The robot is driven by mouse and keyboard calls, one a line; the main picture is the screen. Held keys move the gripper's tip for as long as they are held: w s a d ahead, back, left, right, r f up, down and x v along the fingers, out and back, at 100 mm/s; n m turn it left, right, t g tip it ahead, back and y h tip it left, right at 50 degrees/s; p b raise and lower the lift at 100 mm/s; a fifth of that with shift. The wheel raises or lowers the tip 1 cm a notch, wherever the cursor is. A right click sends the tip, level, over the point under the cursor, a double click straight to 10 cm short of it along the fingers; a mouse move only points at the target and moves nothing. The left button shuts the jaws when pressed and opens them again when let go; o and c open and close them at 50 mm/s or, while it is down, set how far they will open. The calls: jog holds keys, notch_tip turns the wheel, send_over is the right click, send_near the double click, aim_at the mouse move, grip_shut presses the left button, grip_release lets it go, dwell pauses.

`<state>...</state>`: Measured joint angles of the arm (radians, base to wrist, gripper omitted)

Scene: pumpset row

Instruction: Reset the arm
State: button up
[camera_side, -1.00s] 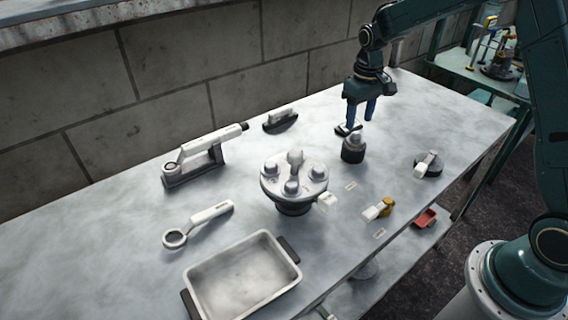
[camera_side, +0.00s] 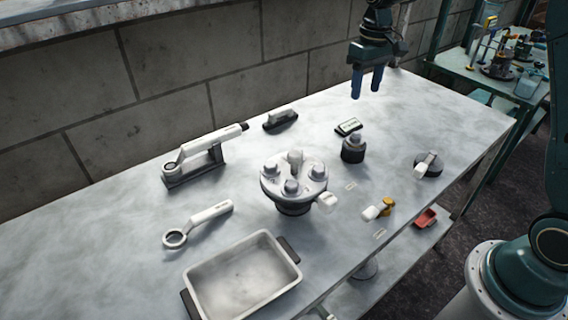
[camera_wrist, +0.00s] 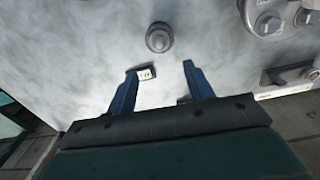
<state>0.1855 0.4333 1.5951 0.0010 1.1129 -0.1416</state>
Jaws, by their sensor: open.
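My gripper (camera_side: 367,84) hangs above the far part of the grey table (camera_side: 110,240), with its two blue fingers apart and nothing between them. In the side view it is clear of the tabletop, above and behind a small dark item with a pale labelled face (camera_side: 348,126). In the wrist view the gripper (camera_wrist: 156,78) shows its fingers spread, and the labelled item (camera_wrist: 146,73) lies on the table below, near the left fingertip. A dark round base with a grey knob (camera_side: 353,148) stands just in front of that item; it also shows in the wrist view (camera_wrist: 159,38).
A round flanged unit with several knobs (camera_side: 293,181) stands mid-table.

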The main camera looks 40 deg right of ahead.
jog(key=s+a+r+t, duration=0.1)
jog(key=s+a+r, duration=0.2)
jog(key=s+r, duration=0.35)
jog(key=s+a+r+t, duration=0.1)
jog(key=s+a+t, duration=0.1)
jog(key=s, duration=0.8)
jog(key=s+a+t, duration=0.2)
jog(key=s+a, duration=0.1)
jog(key=s, duration=0.8)
jog(key=shift+a+r+n, duration=0.3)
jog(key=shift+r, duration=0.1)
jog(key=shift+s+a+f+t, duration=0.1)
jog(key=shift+s+f+t, duration=0.25)
jog(key=shift+s, duration=0.3)
